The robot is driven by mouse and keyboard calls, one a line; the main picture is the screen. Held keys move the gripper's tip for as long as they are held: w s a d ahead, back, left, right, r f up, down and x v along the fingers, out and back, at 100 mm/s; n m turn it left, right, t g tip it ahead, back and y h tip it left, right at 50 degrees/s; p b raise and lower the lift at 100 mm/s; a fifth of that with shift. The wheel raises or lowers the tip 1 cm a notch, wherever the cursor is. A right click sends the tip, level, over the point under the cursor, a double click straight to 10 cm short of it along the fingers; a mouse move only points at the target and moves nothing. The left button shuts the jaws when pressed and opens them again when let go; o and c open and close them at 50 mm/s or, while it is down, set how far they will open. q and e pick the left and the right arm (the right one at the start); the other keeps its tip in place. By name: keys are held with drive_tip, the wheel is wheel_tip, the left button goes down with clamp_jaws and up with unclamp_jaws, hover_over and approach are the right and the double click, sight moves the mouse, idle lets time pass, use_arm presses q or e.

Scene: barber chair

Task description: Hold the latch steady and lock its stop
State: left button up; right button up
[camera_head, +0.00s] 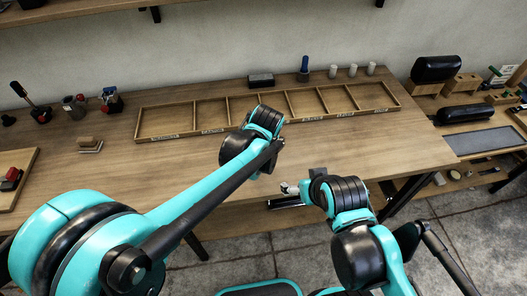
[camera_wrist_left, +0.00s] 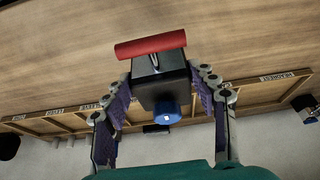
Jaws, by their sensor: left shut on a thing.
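In the left wrist view, the latch is a black block (camera_wrist_left: 160,82) with a red bar (camera_wrist_left: 150,45) across its far end and a blue round knob (camera_wrist_left: 167,112) on its near side. I take the knob for the stop, but cannot tell its setting. My left gripper (camera_wrist_left: 165,78) is shut on the black block, with a purple-padded finger on each side. In the head view my left wrist hides that gripper and the latch. My right gripper (camera_head: 290,194) is at the table's front edge, small and partly hidden by its wrist; its jaw opening is unclear.
A long wooden tray (camera_head: 170,136) with several labelled, empty-looking compartments lies along the back of the table (camera_head: 120,165). A dark block (camera_head: 261,80), a blue-handled tool (camera_head: 304,67) and white cylinders (camera_head: 352,71) stand behind it. Black cushions (camera_head: 436,69) are at the right.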

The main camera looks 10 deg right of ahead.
use_arm(q)
drive_tip(key=shift+w+a+f+b, duration=0.8)
drive_tip(key=shift+a+f+b, duration=0.15)
drive_tip(key=shift+a+f, duration=0.45)
drive_tip(key=shift+w+a+f+b, duration=0.85)
drive_tip(key=shift+a+f+b, duration=0.15)
drive_tip(key=shift+a+f, duration=0.4)
drive_tip(key=shift+w+a+f+b, duration=0.8)
drive_tip(key=shift+a+f+b, duration=0.15)
drive_tip(key=shift+a+f, duration=0.4)
use_arm(e)
drive_tip(key=shift+f, duration=3)
use_arm(q)
drive_tip(key=shift+f+b, duration=0.45)
drive_tip(key=shift+f, duration=0.1)
use_arm(e)
drive_tip(key=shift+f, duration=0.45)
drive_tip(key=shift+c, duration=0.3)
